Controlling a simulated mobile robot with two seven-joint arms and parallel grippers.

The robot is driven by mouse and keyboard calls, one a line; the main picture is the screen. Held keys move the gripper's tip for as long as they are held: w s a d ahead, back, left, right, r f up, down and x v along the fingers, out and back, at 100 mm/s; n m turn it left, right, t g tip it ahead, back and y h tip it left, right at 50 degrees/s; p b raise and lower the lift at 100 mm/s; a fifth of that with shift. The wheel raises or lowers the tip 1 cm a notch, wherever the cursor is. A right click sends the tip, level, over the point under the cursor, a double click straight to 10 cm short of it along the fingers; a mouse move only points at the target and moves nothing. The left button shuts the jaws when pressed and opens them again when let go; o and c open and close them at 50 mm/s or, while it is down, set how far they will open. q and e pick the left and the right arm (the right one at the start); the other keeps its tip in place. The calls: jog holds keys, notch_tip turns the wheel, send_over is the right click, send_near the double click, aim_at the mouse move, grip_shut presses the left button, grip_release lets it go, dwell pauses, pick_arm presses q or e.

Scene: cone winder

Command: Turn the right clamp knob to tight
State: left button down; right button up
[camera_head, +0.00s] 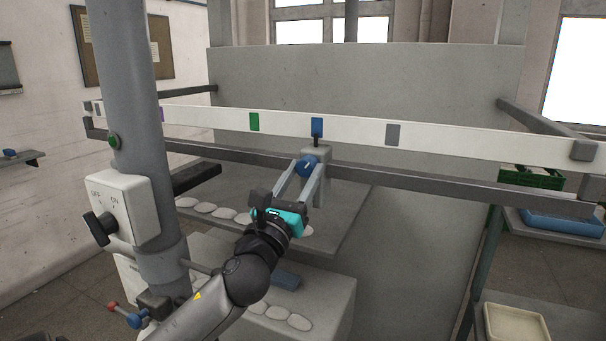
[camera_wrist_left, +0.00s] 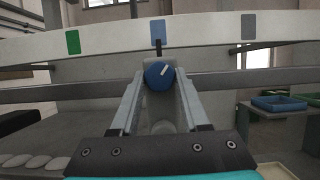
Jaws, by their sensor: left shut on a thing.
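A round blue clamp knob (camera_head: 307,166) sits on a grey block (camera_head: 318,157) on the dark rail, below the blue mark on the long white bar. It also shows in the left wrist view (camera_wrist_left: 159,74), where its white line tilts up to the right. My left gripper (camera_head: 307,172) reaches up from below with its two grey fingers on either side of the knob, shut on it. In the left wrist view the fingers (camera_wrist_left: 158,82) flank the knob. My right gripper is in neither view.
The white bar (camera_head: 350,128) carries green, blue, grey and purple marks, with a dark pointer at the blue one. A grey post with an OFF/ON switch box (camera_head: 125,208) stands at left. A shelf with pale discs (camera_head: 205,208) lies below. A blue tray (camera_head: 562,222) sits at right.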

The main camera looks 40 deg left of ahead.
pick_arm(q)
jog(key=shift+n, duration=0.5)
jog(key=n+g+y+p, duration=0.1)
jog(key=n+y, duration=0.1)
jog(key=n, duration=0.2)
jog(key=shift+d, duration=0.15)
jog(key=n+y, duration=0.1)
jog(key=n, duration=0.1)
jog(key=n+g, duration=0.1)
jog(key=n, duration=0.1)
jog(key=shift+d+r+g+y+p, duration=0.1)
jog(key=shift+g+y+p, duration=0.2)
jog(key=shift+y, duration=0.1)
jog(key=n+g, duration=0.1)
jog(key=n, duration=0.2)
jog(key=n+g+y, duration=0.1)
jog(key=n, duration=0.1)
jog(key=shift+w+d+r+n, duration=0.1)
jog(key=shift+n, duration=0.3)
jog(key=shift+r+n+g, duration=0.1)
jog(key=shift+n+g, duration=0.45)
jog(key=shift+n, duration=0.7)
jog(key=shift+r+n+g, duration=0.1)
jog(key=shift+n+g, duration=0.45)
jog(key=shift+n, duration=0.7)
jog(key=shift+c, duration=1.9)
grip_release()
